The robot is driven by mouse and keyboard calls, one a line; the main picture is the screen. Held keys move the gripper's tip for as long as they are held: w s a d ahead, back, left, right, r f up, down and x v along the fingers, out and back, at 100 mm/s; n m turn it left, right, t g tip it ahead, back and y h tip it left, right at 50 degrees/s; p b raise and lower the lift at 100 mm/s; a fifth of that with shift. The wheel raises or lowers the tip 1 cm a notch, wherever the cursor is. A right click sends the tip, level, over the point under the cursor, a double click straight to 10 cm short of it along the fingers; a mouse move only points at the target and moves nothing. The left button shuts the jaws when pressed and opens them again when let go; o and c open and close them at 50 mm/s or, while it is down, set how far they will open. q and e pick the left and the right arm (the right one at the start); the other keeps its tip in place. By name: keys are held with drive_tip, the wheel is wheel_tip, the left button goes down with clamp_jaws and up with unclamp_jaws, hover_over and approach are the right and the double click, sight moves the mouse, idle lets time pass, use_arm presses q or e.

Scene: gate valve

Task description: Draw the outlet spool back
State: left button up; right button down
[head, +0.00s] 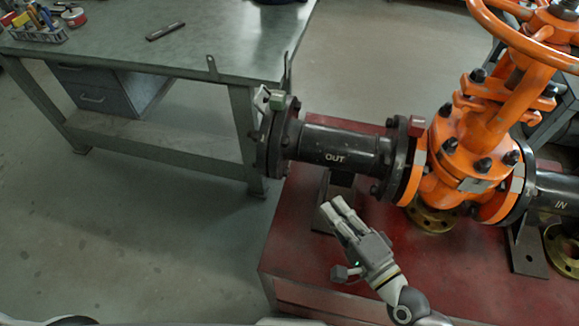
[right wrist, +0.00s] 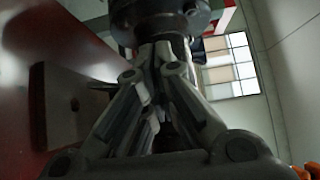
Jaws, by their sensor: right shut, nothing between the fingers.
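The black outlet spool (head: 340,146), marked OUT, lies level between a free end flange at its left (head: 279,138) and the orange gate valve (head: 465,150) at its right. Its right flange meets the valve's orange flange, or nearly so; I cannot tell if there is a gap. A dark support (head: 340,182) stands under the spool. My right gripper (head: 333,207) is shut and empty, just in front of and below the spool, near that support. In the right wrist view its closed fingers (right wrist: 163,62) point at a dark round part above. My left gripper is out of view.
The red stand top (head: 330,268) carries the valve and the black inlet spool (head: 556,190). Brass flanges (head: 432,218) lie or sit below the valve. A grey workbench (head: 200,55) with tools stands at the back left. The floor at left is clear.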

sight(323, 158)
drive_tip(key=shift+s+a+p+x, duration=0.25)
drive_tip(key=shift+a+p+x, duration=0.15)
drive_tip(key=shift+x, duration=1.6)
drive_tip(key=shift+s+a+p+x, duration=0.3)
drive_tip(key=shift+a+p+x, duration=0.1)
drive_tip(key=shift+x, duration=1.55)
drive_tip(key=shift+s+a+p+x, duration=0.3)
drive_tip(key=shift+a+x, duration=0.1)
drive_tip(key=shift+x, duration=1.6)
